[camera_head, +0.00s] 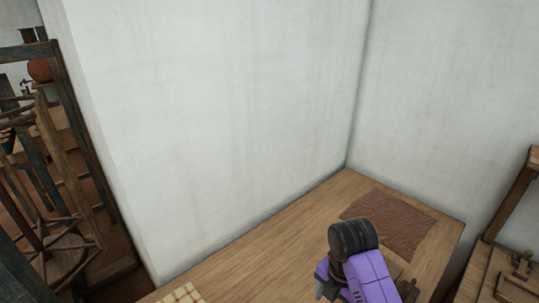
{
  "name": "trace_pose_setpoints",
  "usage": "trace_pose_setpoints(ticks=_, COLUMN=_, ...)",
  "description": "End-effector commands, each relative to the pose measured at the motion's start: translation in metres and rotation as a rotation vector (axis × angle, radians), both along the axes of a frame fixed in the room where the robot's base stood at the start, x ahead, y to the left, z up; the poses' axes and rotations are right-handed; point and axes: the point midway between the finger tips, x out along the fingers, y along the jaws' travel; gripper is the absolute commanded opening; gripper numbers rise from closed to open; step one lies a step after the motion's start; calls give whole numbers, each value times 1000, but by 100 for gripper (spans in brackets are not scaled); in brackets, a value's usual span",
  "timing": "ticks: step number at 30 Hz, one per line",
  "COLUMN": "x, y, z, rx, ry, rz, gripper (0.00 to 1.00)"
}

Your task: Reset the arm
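A purple and black part of my own arm shows at the lower right, in front of the wooden table (270,250). The black part is a rounded, ribbed drum on top of the purple casing. No gripper fingers can be made out, so I cannot see whether my gripper holds anything.
A reddish-brown flat sheet (405,220) lies at the table's far corner. A pale gridded object (181,294) sits at the near left edge. White walls (220,110) close in behind. Wooden frames stand left (75,140) and right (508,200). The table's middle is clear.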

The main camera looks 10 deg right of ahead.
Motion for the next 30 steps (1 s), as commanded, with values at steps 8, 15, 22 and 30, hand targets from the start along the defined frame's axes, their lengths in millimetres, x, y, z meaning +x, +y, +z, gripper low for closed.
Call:
trace_pose_setpoints(ticks=8, x=81, y=10, z=30, rx=127, ry=-368, rz=-416, gripper=70)
trace_pose_setpoints(ticks=15, x=100, y=33, z=46, rx=488, ry=-681, rz=-872, gripper=70)
trace_pose_setpoints(ticks=22, x=56, y=42, z=54, rx=886, ry=-827, rz=-1239, gripper=70)
trace_pose_setpoints(ticks=30, x=-34, y=32, z=68, rx=1264, ry=-882, rz=-1517, gripper=70)
